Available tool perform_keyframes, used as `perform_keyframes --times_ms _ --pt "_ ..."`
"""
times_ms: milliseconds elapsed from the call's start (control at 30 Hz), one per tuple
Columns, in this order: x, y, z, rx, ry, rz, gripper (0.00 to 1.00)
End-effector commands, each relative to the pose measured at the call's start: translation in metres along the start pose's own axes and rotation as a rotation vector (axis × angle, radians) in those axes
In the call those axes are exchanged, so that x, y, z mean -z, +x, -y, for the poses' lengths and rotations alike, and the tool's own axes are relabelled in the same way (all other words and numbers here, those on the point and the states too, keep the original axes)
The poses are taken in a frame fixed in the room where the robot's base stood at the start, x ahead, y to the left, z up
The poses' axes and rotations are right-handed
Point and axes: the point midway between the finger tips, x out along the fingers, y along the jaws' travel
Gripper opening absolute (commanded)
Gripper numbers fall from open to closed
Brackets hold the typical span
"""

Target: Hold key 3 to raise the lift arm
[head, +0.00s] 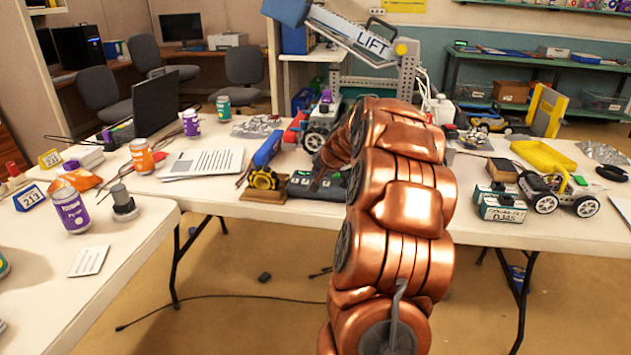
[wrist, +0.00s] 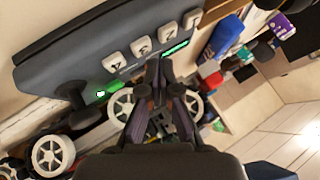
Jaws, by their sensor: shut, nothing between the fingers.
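The dark grey control pad (head: 299,190) lies on the far table, partly hidden by my arm. In the wrist view the pad (wrist: 72,50) shows a row of white keys, a green light and a green strip. Key 3 (wrist: 142,47) appears to be an inner key of the row; the markings are small. My gripper (wrist: 160,66) is shut and empty, its tips close to the row; contact cannot be told. In the head view my gripper (head: 318,182) is at the pad. The lift arm (head: 350,36), marked LIFT, slopes upward to the left above its grey frame.
A yellow tape measure (head: 263,178) on a wooden stand is left of the pad. A wheeled robot (head: 318,128) stands behind it. Another wheeled robot (head: 560,192) and a yellow tray (head: 542,156) are at right. Paper sheets (head: 203,163) lie left.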

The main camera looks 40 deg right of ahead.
Motion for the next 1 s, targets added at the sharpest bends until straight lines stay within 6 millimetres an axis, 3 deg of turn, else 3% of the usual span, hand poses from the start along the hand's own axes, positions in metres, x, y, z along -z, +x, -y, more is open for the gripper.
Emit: perform_keyframes --times_ms 367,1000 --pt "0.001 -0.002 0.001 0.0 0.0 -0.001 0.0" --pt "0.026 -0.035 0.025 0.001 0.0 -0.003 0.0"
